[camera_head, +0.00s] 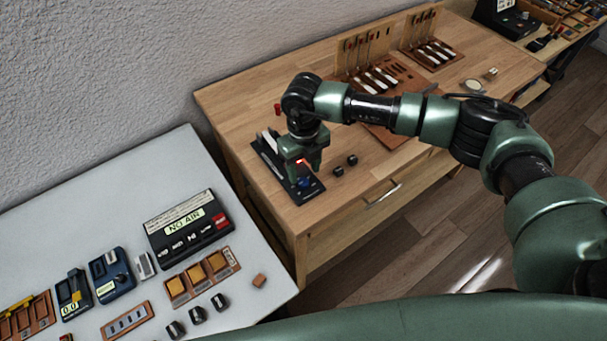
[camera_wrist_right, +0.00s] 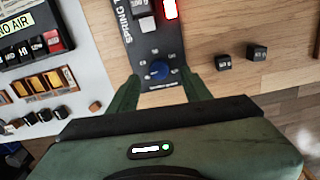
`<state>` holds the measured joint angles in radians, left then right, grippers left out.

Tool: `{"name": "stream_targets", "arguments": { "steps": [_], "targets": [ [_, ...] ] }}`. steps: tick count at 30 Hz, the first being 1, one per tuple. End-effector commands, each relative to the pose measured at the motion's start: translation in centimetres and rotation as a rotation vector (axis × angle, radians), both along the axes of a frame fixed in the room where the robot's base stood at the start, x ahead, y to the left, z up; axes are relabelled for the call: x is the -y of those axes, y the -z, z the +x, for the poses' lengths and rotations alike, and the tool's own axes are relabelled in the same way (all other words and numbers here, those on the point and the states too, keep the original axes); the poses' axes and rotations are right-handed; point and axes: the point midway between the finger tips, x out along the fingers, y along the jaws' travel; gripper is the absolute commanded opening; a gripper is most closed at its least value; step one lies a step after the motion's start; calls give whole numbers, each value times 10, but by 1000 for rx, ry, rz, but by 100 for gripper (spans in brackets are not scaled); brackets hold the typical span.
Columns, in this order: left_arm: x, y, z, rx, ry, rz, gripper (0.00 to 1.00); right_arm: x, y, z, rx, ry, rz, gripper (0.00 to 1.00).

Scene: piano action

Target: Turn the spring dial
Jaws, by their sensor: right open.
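The spring dial is a round blue knob (camera_wrist_right: 158,70) on a narrow black panel (camera_wrist_right: 152,47) lettered "SPRING", with small marks around the knob. In the head view the panel (camera_head: 268,160) lies on the wooden workbench, and the blue knob (camera_head: 304,183) shows just below my right gripper (camera_head: 308,168). In the right wrist view my right gripper (camera_wrist_right: 160,82) is open, with one green finger on each side of the knob's near end. I cannot tell whether the fingers touch it. My left gripper is not in view.
Two black cubes (camera_head: 345,165) sit right of the panel. Piano-action boards (camera_head: 370,75) stand farther back on the workbench. A white table (camera_head: 130,190) at left holds a "NO AIR" box (camera_head: 187,227) and several small parts.

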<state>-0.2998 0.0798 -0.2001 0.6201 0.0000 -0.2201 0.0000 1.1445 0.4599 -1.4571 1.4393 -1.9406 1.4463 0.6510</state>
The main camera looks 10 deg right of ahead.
Motion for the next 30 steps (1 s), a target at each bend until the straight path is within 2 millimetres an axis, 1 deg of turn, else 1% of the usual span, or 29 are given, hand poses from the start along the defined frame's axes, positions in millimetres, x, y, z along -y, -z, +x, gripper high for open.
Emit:
{"name": "stream_targets", "arguments": {
  "steps": [1, 3, 6, 9, 18, 20, 21, 23, 24, 28, 30],
  "targets": [
    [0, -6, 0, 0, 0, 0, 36, 0, 6, -1, -3, 0, -1, 49],
    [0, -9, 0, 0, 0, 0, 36, -1, 17, -1, -3, 0, 1, 49],
    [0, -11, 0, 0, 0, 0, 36, -1, 29, -1, -2, 0, 2, 49],
    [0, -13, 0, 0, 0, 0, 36, -1, 37, -1, -1, -1, 2, 49],
    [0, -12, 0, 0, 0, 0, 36, -1, 40, 0, 0, -1, 3, 49],
    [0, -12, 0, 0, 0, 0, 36, -1, 40, 0, 0, -1, 3, 32],
    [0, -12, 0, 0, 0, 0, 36, -1, 40, 0, 0, -1, 3, 21],
    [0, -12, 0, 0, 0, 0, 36, -1, 40, 0, 0, -1, 3, 4],
    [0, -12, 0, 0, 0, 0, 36, -1, 40, 0, 0, -1, 3, 0],
    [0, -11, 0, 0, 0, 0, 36, -1, 41, 0, 0, 11, 3, 0],
    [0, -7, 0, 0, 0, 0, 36, -1, 42, 0, 0, 52, 4, 0]
  ]
}}
